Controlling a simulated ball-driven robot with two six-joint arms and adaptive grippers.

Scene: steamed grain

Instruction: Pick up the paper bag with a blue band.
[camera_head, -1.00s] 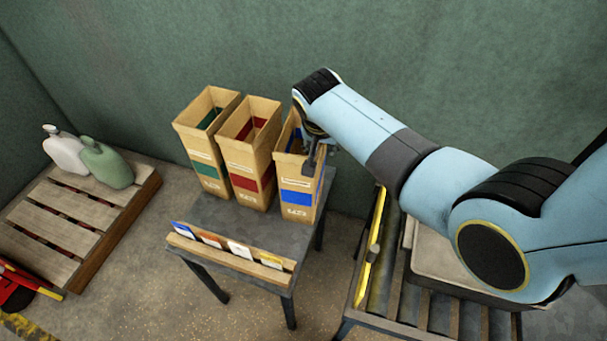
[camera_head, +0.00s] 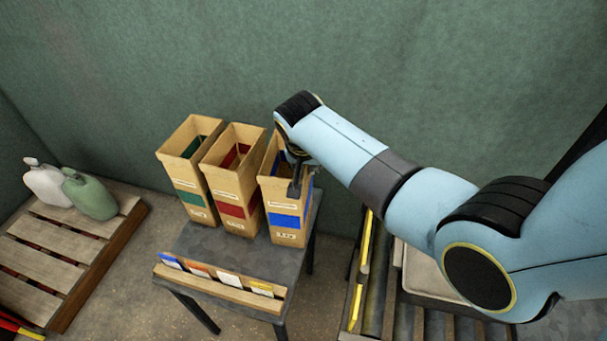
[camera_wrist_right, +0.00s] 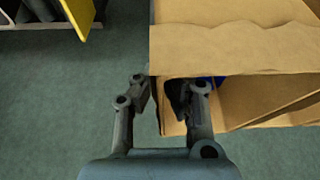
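The paper bag with a blue band (camera_head: 284,221) stands upright, rightmost of three on a small grey table (camera_head: 240,262). My right gripper (camera_head: 296,180) is at its top right, pointing down. In the right wrist view the gripper (camera_wrist_right: 158,95) straddles the bag's near-side wall, one finger outside and one inside the opening. The bag (camera_wrist_right: 235,45) fills the upper right there. The fingers are close together, but I cannot tell whether they press on the wall. My left gripper is not in view.
A red-banded bag (camera_head: 232,180) and a green-banded bag (camera_head: 190,170) stand close on the left. A rack of cards (camera_head: 220,282) lines the table's front. Two jugs (camera_head: 90,195) stand on a pallet (camera_head: 55,245). A roller conveyor (camera_head: 435,325) is at right.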

